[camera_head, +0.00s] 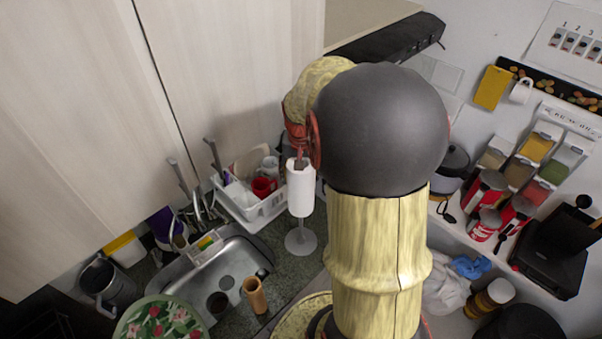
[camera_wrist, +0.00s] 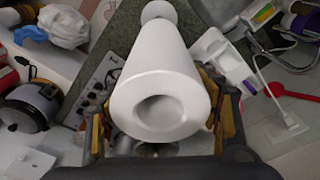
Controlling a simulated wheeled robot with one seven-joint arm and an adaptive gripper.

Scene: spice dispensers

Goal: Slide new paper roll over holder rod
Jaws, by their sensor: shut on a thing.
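The white paper roll (camera_head: 301,190) is upright in the head view, with my gripper (camera_head: 299,158) at its top end. In the wrist view my gripper (camera_wrist: 160,128) has a finger on either side of the roll (camera_wrist: 160,75) and is shut on it. The near end of the roll's core hole faces the wrist camera, and I see no rod tip in it. The grey holder (camera_head: 300,241) stands on the counter directly below the roll, its round base and a short length of stem showing. The rest of the rod is hidden, so I cannot tell how far it is inside the roll.
A white dish rack (camera_head: 250,212) with a red mug (camera_head: 262,187) stands close on the left, behind the sink (camera_head: 225,275). A wooden cup (camera_head: 254,295) is in front. My arm hides the counter to the right of the holder.

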